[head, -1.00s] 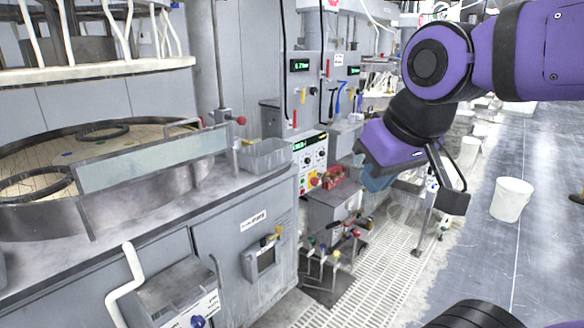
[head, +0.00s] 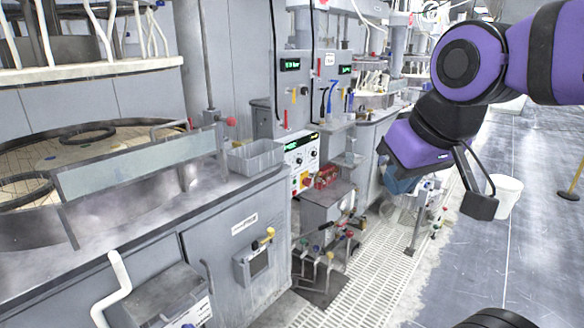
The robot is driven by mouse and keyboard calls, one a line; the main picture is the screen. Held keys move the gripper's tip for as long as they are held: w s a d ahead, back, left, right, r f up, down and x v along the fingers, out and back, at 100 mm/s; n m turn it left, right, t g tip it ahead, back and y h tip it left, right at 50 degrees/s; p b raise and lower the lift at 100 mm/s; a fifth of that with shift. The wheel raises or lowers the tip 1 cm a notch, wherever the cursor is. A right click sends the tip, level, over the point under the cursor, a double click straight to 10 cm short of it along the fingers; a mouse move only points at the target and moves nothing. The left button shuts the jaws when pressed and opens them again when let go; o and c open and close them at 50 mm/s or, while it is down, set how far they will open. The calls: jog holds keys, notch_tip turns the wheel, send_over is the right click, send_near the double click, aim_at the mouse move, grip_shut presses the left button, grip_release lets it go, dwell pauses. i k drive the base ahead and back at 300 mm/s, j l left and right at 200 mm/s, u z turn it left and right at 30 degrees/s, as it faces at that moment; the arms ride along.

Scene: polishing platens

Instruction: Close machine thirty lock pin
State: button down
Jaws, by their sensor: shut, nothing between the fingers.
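The near grey polishing machine (head: 205,175) fills the left side, with a labelled cabinet front. A red-knobbed rod (head: 231,121) sticks out beside its upright post. A yellow handle (head: 265,237) sits on a small box on its cabinet door. I cannot read a number thirty or tell which part is the lock pin. My gripper (head: 400,183) hangs at the end of my purple arm, right of the machine, over the aisle side. It is apart from the machine and holds nothing that I can see; its fingers are mostly hidden behind my wrist.
A control panel with buttons (head: 302,160) and a grey tray (head: 255,157) stand by the machine's far corner. Several colored valves rise from the floor beyond. A white bucket (head: 508,190) stands in the aisle, partly behind my arm.

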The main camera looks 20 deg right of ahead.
aim_at(231, 122)
jog(key=i+l, duration=0.1)
jog(key=l, duration=0.25)
jog(key=i+l+u, duration=0.1)
jog(key=i+l, duration=0.25)
jog(key=i+l+u, duration=0.1)
jog(key=i+l, duration=0.2)
jog(key=l, duration=0.15)
jog(key=i+u, duration=0.1)
jog(key=i, duration=0.55)
